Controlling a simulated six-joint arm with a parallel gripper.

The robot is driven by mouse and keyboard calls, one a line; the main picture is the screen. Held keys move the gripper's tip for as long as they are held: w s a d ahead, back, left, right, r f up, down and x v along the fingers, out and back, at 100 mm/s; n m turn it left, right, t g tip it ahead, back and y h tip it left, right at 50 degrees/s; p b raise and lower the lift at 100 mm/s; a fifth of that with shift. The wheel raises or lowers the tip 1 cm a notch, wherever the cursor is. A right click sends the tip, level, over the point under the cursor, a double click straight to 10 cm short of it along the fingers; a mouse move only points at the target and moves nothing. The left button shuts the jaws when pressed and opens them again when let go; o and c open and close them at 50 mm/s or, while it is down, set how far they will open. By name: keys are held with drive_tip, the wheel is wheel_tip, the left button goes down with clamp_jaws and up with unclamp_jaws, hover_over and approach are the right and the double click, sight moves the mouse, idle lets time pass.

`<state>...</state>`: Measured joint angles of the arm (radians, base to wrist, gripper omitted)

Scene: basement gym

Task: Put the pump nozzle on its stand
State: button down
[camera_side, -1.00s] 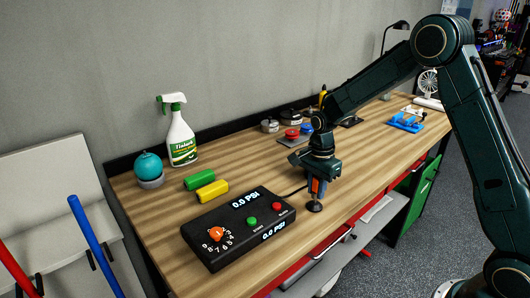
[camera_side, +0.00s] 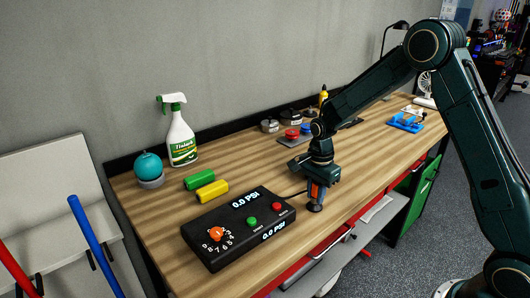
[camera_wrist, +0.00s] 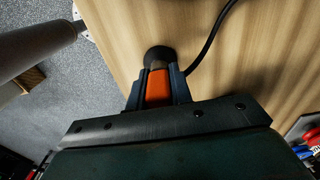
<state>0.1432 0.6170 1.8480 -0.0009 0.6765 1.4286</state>
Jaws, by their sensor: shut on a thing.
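The pump nozzle has an orange body (camera_wrist: 158,88) and is held between the two fingers of my gripper (camera_wrist: 157,92). In the side view my gripper (camera_side: 316,190) points down near the table's front edge, to the right of the black pump box. The nozzle's orange part (camera_side: 314,190) shows between the fingers. A round black stand (camera_side: 315,207) is directly below it; the black round piece also shows in the wrist view (camera_wrist: 158,54), at the nozzle's end. I cannot tell whether the nozzle is seated in it. A black hose (camera_wrist: 212,38) runs away from there.
The black pump box (camera_side: 225,250) with 0.0 PSI displays is to the left. Green (camera_side: 199,180) and yellow (camera_side: 212,190) cylinders, a spray bottle (camera_side: 181,140) and a teal ball (camera_side: 149,167) stand behind it. A blue tray (camera_side: 405,123) lies at right.

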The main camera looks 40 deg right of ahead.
drive_tip(key=shift+f, duration=0.1)
drive_tip(key=c, duration=1.2)
unclamp_jaws()
drive_tip(key=shift+o, duration=0.2)
wheel_tip(320, 180, up, 14)
drive_tip(key=shift+f, duration=0.15)
